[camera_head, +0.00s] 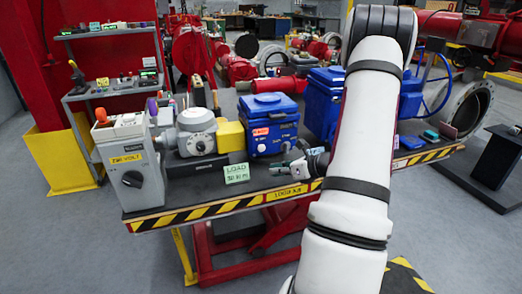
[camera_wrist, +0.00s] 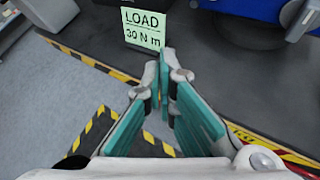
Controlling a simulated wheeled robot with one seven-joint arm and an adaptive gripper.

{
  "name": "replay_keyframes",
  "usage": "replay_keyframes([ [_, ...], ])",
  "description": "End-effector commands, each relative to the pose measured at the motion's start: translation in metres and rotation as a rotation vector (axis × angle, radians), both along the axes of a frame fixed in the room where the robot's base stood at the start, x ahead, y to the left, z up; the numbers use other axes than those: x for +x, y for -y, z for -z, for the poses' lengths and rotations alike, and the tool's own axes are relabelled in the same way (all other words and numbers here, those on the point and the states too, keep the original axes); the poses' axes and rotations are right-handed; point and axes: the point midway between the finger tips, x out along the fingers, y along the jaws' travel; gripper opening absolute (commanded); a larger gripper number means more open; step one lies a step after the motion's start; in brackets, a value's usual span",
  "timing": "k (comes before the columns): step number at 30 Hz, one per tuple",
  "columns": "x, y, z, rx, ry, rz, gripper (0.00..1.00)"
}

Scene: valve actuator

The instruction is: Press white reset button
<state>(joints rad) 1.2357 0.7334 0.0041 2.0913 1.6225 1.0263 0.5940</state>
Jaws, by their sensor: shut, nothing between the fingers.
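My gripper (camera_head: 284,169) is shut and empty, over the front of the dark workbench (camera_head: 205,196), to the right of a pale green card. In the wrist view its teal-padded fingers (camera_wrist: 166,85) converge just below that card. A grey control box (camera_head: 135,180) with a yellow label and a black rotary knob stands at the bench's left end. An orange button (camera_head: 101,115) and pale parts show on its top. I cannot tell which of these is the white reset button. The wrist view does not show it clearly.
The card (camera_head: 237,173) reads "LOAD 30 N m" and also shows in the wrist view (camera_wrist: 144,29). A grey actuator with a yellow block (camera_head: 230,136) and a blue actuator box (camera_head: 270,125) stand behind it. The bench has a striped front edge (camera_head: 190,213).

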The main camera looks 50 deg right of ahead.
Motion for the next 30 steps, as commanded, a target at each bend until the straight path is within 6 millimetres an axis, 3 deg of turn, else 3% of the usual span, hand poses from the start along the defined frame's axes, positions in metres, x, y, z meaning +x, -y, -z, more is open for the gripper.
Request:
replay_keyframes([
  [18,0.061,0.036,0.001,-0.003,0.0,-0.004,0.0],
  [30,0.074,0.045,0.0,0.0,0.0,-0.001,0.0],
])
